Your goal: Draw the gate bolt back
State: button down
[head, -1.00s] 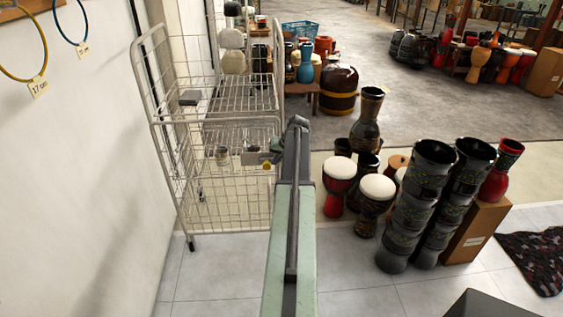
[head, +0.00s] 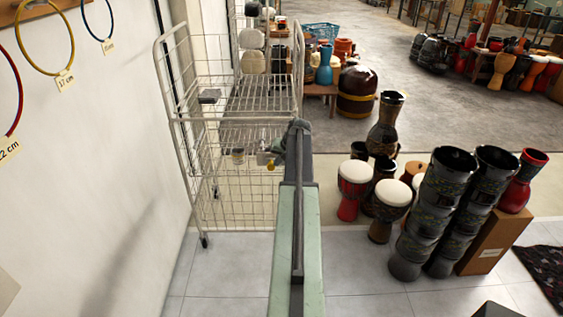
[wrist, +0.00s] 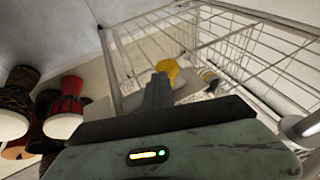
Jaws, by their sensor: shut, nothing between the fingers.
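A wire cage cart (head: 237,47) stands at the left, against the white wall. My gripper (head: 268,158) is shut and empty, close to the cart's near right side. In the wrist view its grey shut fingers (wrist: 158,94) point at the wire cage. A yellow rounded piece (wrist: 168,68) shows at their tip; I cannot tell if it belongs to the gripper or lies just beyond. A small metal fitting (head: 238,156) with a dark band sits left of the gripper; it also shows in the wrist view (wrist: 209,78). I cannot surely tell which piece is the gate bolt.
Several goblet drums stand right of my arm, such as a white-topped red one (head: 354,179) and stacked black ones (head: 432,205) beside a cardboard box (head: 494,237). Hoops (head: 45,40) hang on the left wall. Tiled floor (head: 228,262) is clear before the cart.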

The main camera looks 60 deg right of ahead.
jog(key=s+d+p+v, duration=0.1)
jog(key=p+v, duration=0.9)
jog(key=v, duration=0.2)
jog(key=shift+s+d+p, duration=0.3)
jog(key=shift+s+d, duration=0.2)
jog(key=shift+s, duration=0.1)
